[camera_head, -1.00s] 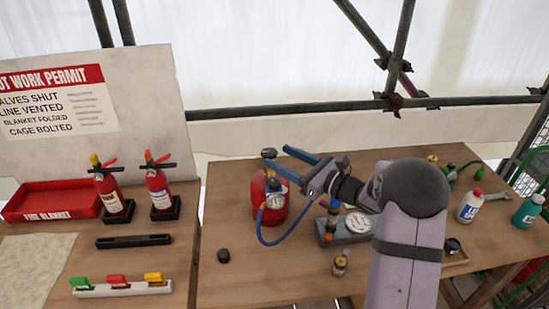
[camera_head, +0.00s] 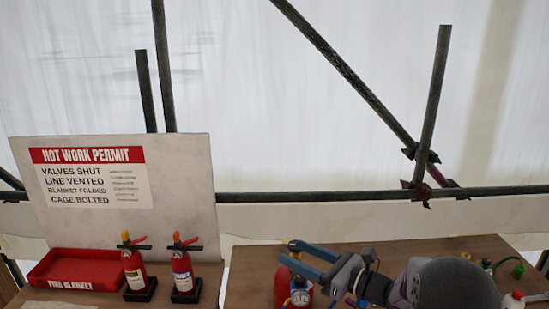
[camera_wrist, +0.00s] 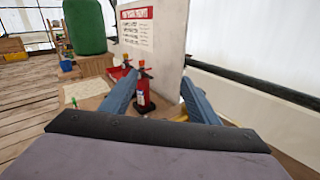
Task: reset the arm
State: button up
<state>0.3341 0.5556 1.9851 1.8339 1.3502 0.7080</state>
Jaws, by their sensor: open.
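My gripper (camera_head: 304,260) is open, its two blue fingers pointing left above the right-hand table. Nothing shows between the fingers in the head view.
A hot work permit board (camera_head: 95,175) stands behind a red fire blanket tray (camera_head: 75,270) and two extinguishers (camera_head: 133,265) on the left table. Scaffold poles (camera_head: 340,72) cross behind. A green cylinder (camera_wrist: 84,25) shows in the wrist view. Small bottles (camera_head: 513,300) stand at right.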

jog(key=s+a+f+n+g+h+b, duration=0.1)
jog(key=s+a+f+n+g, duration=0.1)
jog(key=s+f+n+g, duration=0.3)
jog(key=s+a+f+n+g+h, duration=0.1)
jog(key=s+a+f+n+g, duration=0.15)
jog(key=s, duration=0.55)
jog(key=s+a+f+n+g+h+b, duration=0.1)
jog(key=s+a+f+n+g, duration=0.1)
jog(key=s+n+g, duration=0.3)
jog(key=s+d+f+n+t+h+b, duration=0.2)
jog(key=s+d+f+n+h, duration=0.7)
jog(key=s+d+n+h, duration=0.4)
notch_tip(320, 180, down, 12)
jog(key=n+y+b, duration=0.1)
jog(key=y+b, duration=0.1)
jog(key=b, duration=1.1)
jog(key=shift+w+d+f+n, duration=0.15)
jog(key=shift+w+d+n, duration=0.05)
jog(key=shift+w+n, duration=0.2)
jog(key=shift+g, duration=0.25)
